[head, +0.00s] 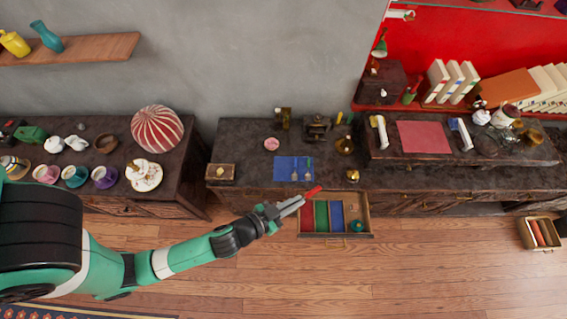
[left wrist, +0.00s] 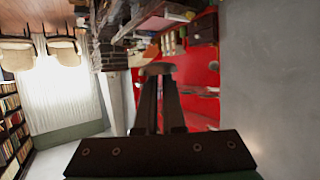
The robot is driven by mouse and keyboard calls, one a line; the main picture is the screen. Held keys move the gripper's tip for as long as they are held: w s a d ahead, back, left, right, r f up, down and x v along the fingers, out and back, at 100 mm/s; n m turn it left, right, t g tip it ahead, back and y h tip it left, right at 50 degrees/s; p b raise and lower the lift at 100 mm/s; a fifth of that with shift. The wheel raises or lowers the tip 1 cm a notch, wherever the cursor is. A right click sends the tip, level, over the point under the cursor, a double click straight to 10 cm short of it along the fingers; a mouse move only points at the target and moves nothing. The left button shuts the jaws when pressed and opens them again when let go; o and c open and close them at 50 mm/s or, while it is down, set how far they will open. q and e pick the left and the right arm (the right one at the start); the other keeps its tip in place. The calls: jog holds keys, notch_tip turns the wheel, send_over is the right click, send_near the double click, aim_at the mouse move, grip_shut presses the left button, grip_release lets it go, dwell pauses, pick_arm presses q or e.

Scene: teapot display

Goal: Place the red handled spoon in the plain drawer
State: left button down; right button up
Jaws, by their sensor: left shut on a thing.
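The red handled spoon shows as a red handle (head: 312,192) at the tips of my left gripper (head: 297,204), which is shut on it above the open drawer's left part. The rest of the spoon is hidden by the fingers or too small to tell. In the left wrist view a dull rounded end (left wrist: 159,69) shows at the fingertips of my left gripper (left wrist: 160,85). The open drawer (head: 334,236) has red, green and blue lined compartments and a plain brown one (head: 364,205) at the right, with a small teal round thing (head: 357,225) in it. My right gripper is not in view.
A blue mat (head: 283,165) with other utensils lies on the dark cabinet behind the drawer. A brown box (head: 221,172) and a brass-coloured pot (head: 352,175) stand near the cabinet's front edge. The wooden floor (head: 330,275) before the drawer is clear.

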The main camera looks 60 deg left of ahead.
pick_arm(q)
jog(key=a+f+n+g+y+b, duration=0.2)
jog(key=a+f+b, duration=0.4)
jog(key=f+b, duration=0.4)
jog(key=a+f+n+g+y+b, duration=0.2)
jog(key=a+f+n+y+b, duration=0.2)
jog(key=f+b, duration=0.7)
jog(key=a+f+n+g+y+b, duration=0.1)
jog(key=a+f+n+y+b, duration=0.2)
jog(key=a+f+b, duration=0.5)
notch_tip(320, 180, down, 4)
jog(key=b, duration=0.3)
jog(key=shift+s+a+n+g+y, duration=0.2)
jog(key=shift+a+n+g+y, duration=0.1)
jog(key=shift+n+g, duration=0.1)
